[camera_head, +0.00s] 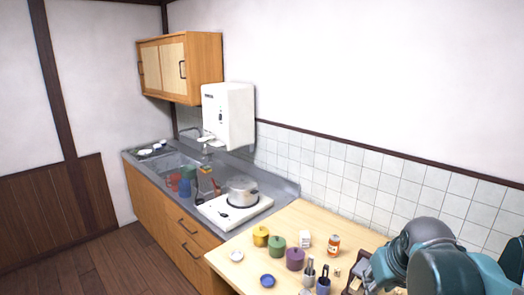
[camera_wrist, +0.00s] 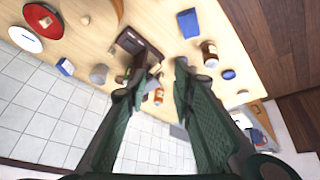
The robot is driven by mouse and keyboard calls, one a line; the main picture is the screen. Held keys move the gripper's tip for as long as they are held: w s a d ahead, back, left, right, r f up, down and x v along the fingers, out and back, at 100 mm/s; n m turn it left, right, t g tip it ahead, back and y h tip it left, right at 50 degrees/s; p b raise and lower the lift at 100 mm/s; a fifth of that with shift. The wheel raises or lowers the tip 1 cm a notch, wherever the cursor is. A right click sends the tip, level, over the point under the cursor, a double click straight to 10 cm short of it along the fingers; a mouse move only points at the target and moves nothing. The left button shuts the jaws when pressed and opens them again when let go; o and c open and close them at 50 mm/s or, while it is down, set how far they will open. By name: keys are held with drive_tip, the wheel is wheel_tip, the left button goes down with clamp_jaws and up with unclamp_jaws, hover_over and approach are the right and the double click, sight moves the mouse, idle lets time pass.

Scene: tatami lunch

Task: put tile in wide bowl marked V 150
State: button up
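My gripper (camera_wrist: 166,74) points over the wooden table in the wrist view. Its two dark green fingers are apart, with nothing seen held between them. In the camera_head view only part of my gripper (camera_head: 368,278) shows, at the lower right beside the table items. I cannot pick out the tile for sure. I cannot read a V 150 mark on any bowl. A small blue bowl (camera_head: 267,281) stands near the table's front edge in the camera_head view.
Yellow (camera_head: 260,236), green (camera_head: 278,246) and purple (camera_head: 295,259) pots stand on the table, near an orange jar (camera_head: 333,243) and a white carton (camera_head: 305,239). A brown tray-like object (camera_wrist: 138,44) lies just beyond my fingertips. A pot (camera_head: 241,190) sits on the stove.

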drive_tip(key=s+a+f+t+y+b, duration=0.1)
drive_tip(key=s+a+f+b, duration=0.1)
drive_tip(key=s+a, duration=0.6)
drive_tip(key=shift+a+f+t, duration=0.2)
drive_tip(key=shift+a+t, duration=0.2)
